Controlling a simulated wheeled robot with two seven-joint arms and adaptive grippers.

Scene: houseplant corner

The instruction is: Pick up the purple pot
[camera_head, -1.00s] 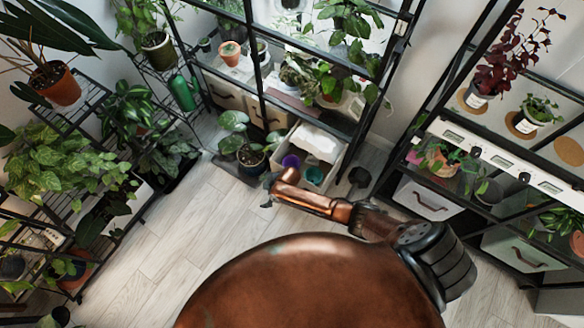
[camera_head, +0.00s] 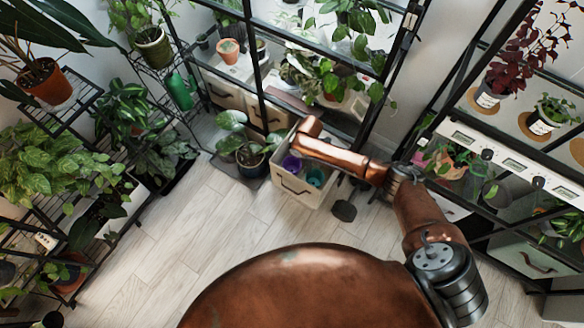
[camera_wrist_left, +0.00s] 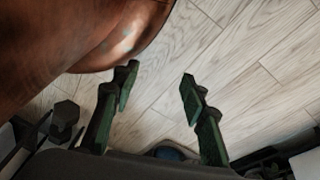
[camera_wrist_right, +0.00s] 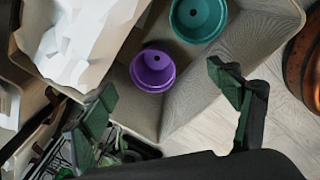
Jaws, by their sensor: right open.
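The purple pot (camera_head: 291,164) is small and round and stands inside an open beige bin (camera_head: 293,190) on the floor in the head view. In the right wrist view the purple pot (camera_wrist_right: 153,70) shows its open top near the picture's middle. My right gripper (camera_wrist_right: 162,80) is open and empty, its green fingers on either side of the pot in that view; contact cannot be told. In the head view my right arm reaches over the bin, its fingers hidden. My left gripper (camera_wrist_left: 158,75) is open over bare floor in the left wrist view.
A teal pot (camera_wrist_right: 198,17) is in the bin beside the purple one, with crumpled white material (camera_wrist_right: 75,40) on the other side. A potted plant (camera_head: 247,145) stands left of the bin. Shelves line the back, left and right. The floor (camera_head: 200,225) in front is clear.

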